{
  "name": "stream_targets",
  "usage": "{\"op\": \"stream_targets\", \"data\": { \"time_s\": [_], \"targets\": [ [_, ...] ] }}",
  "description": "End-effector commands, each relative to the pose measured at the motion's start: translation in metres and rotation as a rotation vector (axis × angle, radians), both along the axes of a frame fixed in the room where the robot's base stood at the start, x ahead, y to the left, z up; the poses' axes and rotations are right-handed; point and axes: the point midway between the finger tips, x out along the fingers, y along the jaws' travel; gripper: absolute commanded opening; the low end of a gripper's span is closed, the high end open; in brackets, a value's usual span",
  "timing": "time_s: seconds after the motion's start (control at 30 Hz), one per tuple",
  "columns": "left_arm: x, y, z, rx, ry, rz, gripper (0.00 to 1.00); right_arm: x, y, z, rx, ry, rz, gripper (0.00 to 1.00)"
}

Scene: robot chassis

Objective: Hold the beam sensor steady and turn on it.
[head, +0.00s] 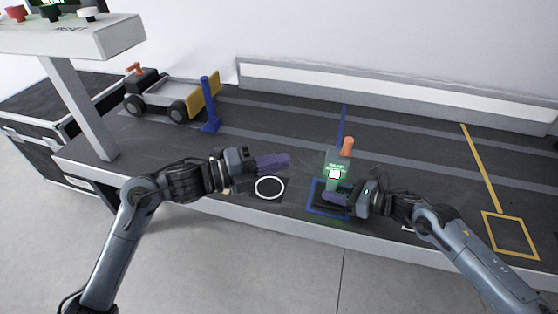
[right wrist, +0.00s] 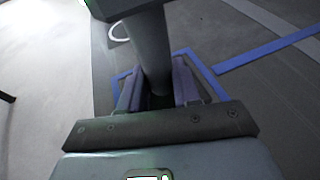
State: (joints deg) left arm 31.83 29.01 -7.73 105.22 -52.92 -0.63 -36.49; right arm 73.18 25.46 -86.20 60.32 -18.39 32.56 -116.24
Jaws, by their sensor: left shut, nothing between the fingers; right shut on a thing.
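The beam sensor (head: 337,172) has a grey body, an orange cap and a lit green screen with a bright white patch. It stands upright at the blue square outline (head: 314,211) on the dark table. My right gripper (head: 338,197) is shut on its lower stem; the right wrist view shows the grey post (right wrist: 151,50) between the two purple-grey fingers (right wrist: 157,90). My left gripper (head: 287,160) is shut and empty, left of the sensor and apart from it, with its fingers pointing right. The sensor's base is partly hidden by the right gripper.
A white circle (head: 269,198) is marked on the table below the left gripper. A blue post (head: 208,103) and a small cart (head: 168,96) stand at the back left. A control console (head: 80,40) rises at the left. A yellow square outline (head: 511,256) lies clear at the right.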

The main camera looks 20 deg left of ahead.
Motion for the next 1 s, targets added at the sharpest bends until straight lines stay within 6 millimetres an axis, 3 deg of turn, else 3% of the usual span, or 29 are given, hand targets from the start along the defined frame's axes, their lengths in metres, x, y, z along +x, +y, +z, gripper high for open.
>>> {"op": "stream_targets", "data": {
  "time_s": [0.1,0.13,0.3,0.67,1.0],
  "targets": [
    [0.0,0.0,0.0,0.0,0.0,0.0,0.0,0.0,0.0,0.001,0.001,-0.001,0.0,0.15],
    [0.0,0.0,0.0,0.0,0.0,0.0,0.0,0.0,0.0,0.001,0.001,-0.001,0.0,0.36],
    [0.0,0.0,0.0,0.0,0.0,0.0,0.0,0.0,0.0,0.001,0.001,-0.001,-0.001,0.61],
    [0.0,0.0,0.0,0.0,0.0,0.0,0.0,0.0,-0.003,0.001,0.0,0.0,-0.001,0.61],
    [0.0,0.0,0.0,0.0,0.0,0.0,0.0,-0.013,-0.047,0.015,-0.001,-0.002,-0.004,0.61]
  ]
}}
